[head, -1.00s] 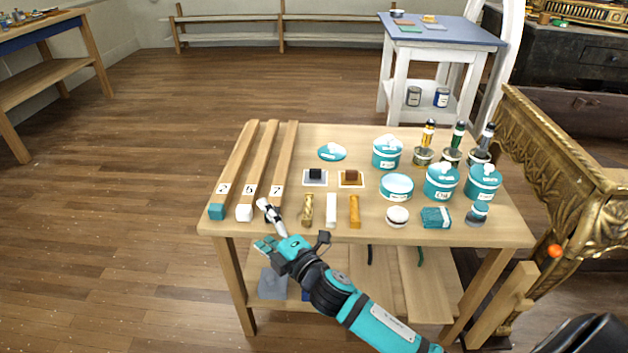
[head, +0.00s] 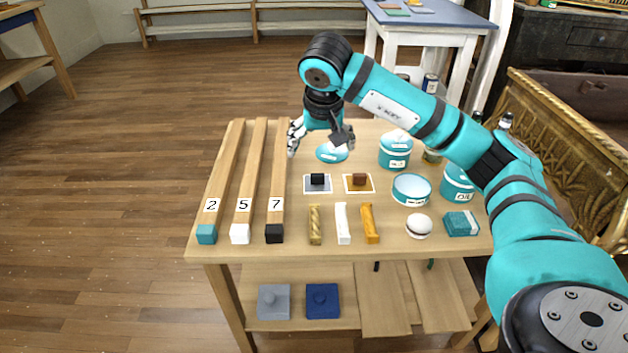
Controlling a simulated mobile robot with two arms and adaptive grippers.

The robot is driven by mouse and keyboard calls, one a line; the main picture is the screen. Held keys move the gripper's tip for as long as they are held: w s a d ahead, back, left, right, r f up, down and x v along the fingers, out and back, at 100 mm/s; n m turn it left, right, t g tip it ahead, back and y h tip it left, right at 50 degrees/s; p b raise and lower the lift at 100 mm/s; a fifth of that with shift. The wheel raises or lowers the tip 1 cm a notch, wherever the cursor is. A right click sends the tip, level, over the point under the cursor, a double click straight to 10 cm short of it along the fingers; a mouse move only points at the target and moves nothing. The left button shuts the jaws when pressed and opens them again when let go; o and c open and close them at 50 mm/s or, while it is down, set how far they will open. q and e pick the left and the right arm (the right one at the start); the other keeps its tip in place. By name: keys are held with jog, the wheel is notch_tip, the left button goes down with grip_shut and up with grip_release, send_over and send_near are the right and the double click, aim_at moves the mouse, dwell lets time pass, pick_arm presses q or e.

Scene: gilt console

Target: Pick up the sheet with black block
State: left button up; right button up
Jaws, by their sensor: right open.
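The sheet with black block (head: 310,189) is a small pale grey square lying flat on the wooden table, with a black block (head: 317,179) on its middle. Beside it on the right lies an orange sheet with a brown block (head: 359,181). My right gripper (head: 320,149) is open and empty, above the table's far part, behind the sheet in the picture and apart from it. Its fingers point down, close to a teal-and-white lid. My left gripper is not in view.
Three long wooden bars (head: 241,175) marked 2, 5 and 7 lie left of the sheet. Gold, white (head: 342,223) and orange bars lie in front. Teal tins (head: 395,150), a white round item (head: 419,225) and a teal box (head: 461,223) stand on the right, partly behind my arm.

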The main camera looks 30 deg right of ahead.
send_near(318, 175)
jog(key=x, duration=0.1)
jog(key=b+x, duration=0.1)
jog(key=x, duration=0.1)
jog(key=b+x, duration=0.1)
jog(key=x, duration=0.1)
jog(key=shift+s+a+f, duration=0.15)
jog(key=shift+s+f, duration=0.1)
jog(key=shift+f, duration=0.05)
jog(key=x, duration=0.2)
jog(key=b+x, duration=0.1)
jog(key=x, duration=0.1)
jog(key=shift+w+d+f, duration=0.15)
jog(key=shift+w+d, duration=0.05)
jog(key=shift+w, duration=0.25)
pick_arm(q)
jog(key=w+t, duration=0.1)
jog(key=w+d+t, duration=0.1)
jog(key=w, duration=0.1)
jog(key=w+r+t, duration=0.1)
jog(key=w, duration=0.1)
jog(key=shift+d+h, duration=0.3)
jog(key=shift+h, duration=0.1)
pick_arm(e)
jog(key=shift+c, duration=0.4)
jog(key=c, duration=1.2)
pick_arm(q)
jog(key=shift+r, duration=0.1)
